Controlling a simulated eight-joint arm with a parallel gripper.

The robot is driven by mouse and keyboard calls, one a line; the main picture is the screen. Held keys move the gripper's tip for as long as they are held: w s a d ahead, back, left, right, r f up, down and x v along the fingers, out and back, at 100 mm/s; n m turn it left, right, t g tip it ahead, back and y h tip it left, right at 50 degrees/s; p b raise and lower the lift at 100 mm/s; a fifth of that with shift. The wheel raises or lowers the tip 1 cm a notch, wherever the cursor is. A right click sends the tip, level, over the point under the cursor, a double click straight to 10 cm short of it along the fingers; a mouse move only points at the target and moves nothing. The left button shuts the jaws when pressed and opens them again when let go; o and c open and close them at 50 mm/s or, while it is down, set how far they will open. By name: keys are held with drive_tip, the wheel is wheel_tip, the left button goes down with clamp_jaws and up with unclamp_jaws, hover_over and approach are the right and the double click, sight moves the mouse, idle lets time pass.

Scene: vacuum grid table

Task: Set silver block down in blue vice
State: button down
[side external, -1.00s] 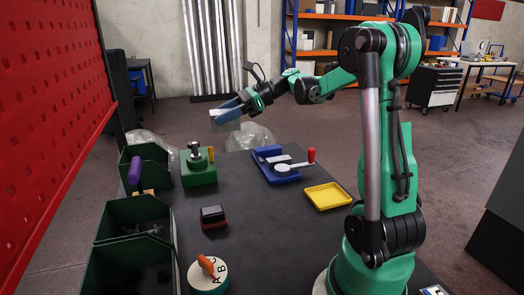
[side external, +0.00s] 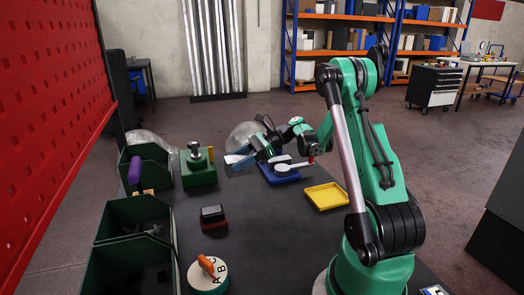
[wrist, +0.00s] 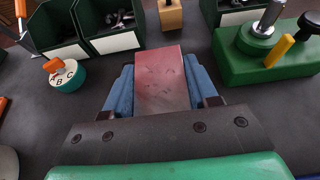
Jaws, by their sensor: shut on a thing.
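The silver block (wrist: 162,78) sits between the two blue fingers of my gripper (wrist: 164,92) in the wrist view, its face tinted reddish. My gripper is shut on it. In the side view my gripper (side external: 241,162) is low, just left of the blue vice (side external: 284,180), and the wrist hides part of the vice. The vice has a grey lever with a red knob (side external: 311,160). The block is small there, and I cannot tell whether it touches anything. In the wrist view the vice is almost wholly out of frame.
A green fixture (side external: 199,172) with a metal post stands left of my gripper. A yellow tray (side external: 327,196) lies right of the vice. Green bins (side external: 123,215) line the left edge. A round lettered dial (side external: 208,276) and a dark red-based block (side external: 213,217) stand nearer.

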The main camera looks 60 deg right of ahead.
sight(241, 199)
wheel_tip(241, 199, down, 8)
drive_tip(key=shift+f, duration=0.1)
idle(0.4)
drive_tip(key=shift+f, duration=0.2)
drive_tip(key=shift+c, duration=1.2)
unclamp_jaws()
